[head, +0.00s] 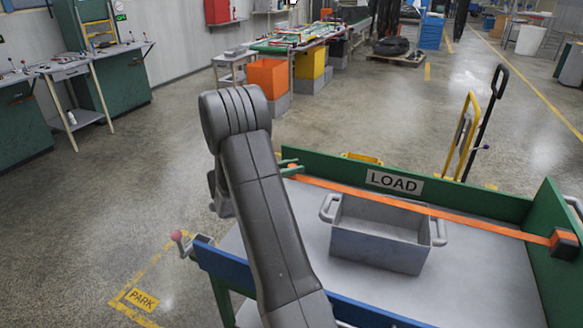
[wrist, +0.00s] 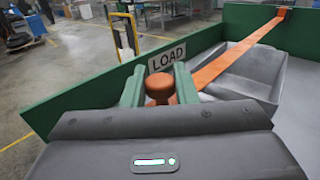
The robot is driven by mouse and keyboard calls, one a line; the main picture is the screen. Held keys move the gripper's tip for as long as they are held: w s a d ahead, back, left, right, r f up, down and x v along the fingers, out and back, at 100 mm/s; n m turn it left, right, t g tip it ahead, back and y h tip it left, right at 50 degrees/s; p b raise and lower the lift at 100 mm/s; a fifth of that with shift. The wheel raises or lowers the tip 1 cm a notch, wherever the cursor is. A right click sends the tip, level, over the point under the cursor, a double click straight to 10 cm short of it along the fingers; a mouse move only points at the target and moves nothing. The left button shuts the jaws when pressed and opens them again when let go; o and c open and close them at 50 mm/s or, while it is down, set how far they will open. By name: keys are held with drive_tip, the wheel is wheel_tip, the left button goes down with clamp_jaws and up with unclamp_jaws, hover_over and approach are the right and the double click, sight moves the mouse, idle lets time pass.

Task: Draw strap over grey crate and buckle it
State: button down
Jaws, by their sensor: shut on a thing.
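My gripper (head: 289,168) is at the far left end of the load bed, its green fingers partly hidden behind my arm in the head view. In the wrist view my gripper (wrist: 160,84) is shut on the round orange end (wrist: 160,88) of the strap. The orange strap (head: 455,222) runs taut from there to an anchor (head: 564,243) on the right green wall. The open grey crate (head: 378,247) sits on the bed with handles at both ends. The strap (wrist: 236,58) passes along the crate's far rim; I cannot tell whether it touches. No buckle is clearly seen.
A green wall with a LOAD sign (head: 394,182) bounds the bed's far side, and a blue rail (head: 330,302) its near side. A crank with a pink knob (head: 177,236) sticks out at the left. A yellow hand truck (head: 461,135) stands behind. Bare bed (head: 470,285) lies right of the crate.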

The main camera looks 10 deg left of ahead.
drive_tip(key=shift+a, duration=0.15)
drive_tip(key=c, duration=1.2)
unclamp_jaws()
drive_tip(key=b+v, duration=0.1)
drive_tip(key=v, duration=1.1)
drive_tip(key=shift+o, duration=0.2)
